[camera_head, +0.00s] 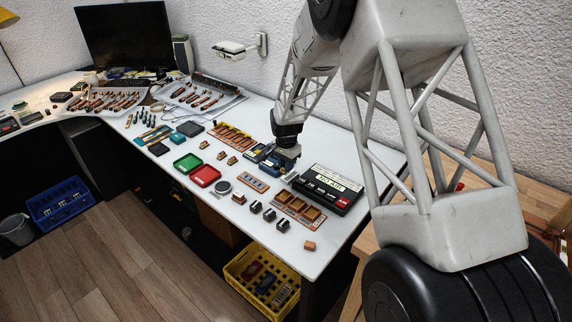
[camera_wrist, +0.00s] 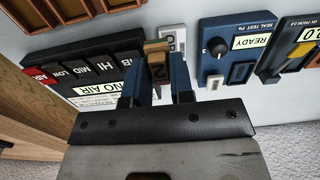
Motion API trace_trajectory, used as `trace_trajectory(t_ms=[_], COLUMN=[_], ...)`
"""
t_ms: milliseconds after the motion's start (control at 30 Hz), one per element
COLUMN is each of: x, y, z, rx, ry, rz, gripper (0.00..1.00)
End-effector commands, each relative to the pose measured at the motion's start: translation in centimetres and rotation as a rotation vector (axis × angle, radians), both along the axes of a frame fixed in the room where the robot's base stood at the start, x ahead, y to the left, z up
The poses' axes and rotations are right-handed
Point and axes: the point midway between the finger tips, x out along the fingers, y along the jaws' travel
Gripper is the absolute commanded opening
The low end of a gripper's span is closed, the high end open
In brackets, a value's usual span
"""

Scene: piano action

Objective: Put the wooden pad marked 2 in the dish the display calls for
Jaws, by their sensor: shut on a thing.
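My gripper (camera_wrist: 158,76) has its blue fingers shut on the wooden pad (camera_wrist: 156,62), whose dark face carries a 2. In the head view my gripper (camera_head: 283,160) is low over the right part of the white table, where the pad cannot be made out. A green dish (camera_head: 187,163) and a red dish (camera_head: 204,175) lie to the left of my gripper, apart from it, and look empty. A black unit (camera_head: 328,188) at the right has a display reading NO AIR; it also shows in the wrist view (camera_wrist: 85,65).
The seal-test unit (camera_wrist: 235,50), with a knob, reads READY. A wooden tray with compartments (camera_head: 298,208) and several small dark blocks are near the table's front edge. Bare white tabletop lies between items.

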Motion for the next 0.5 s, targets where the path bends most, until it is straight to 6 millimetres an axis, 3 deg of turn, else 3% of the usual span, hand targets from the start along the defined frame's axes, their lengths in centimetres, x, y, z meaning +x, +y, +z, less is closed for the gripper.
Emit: trace_trajectory(t_ms=[267,500], x=[0.0,-0.4], y=[0.4,3.1], z=[0.0,-0.2], rx=[0.000,0.000], ry=[0.000,0.000], rz=[0.001,0.003], gripper=[0.00,0.00])
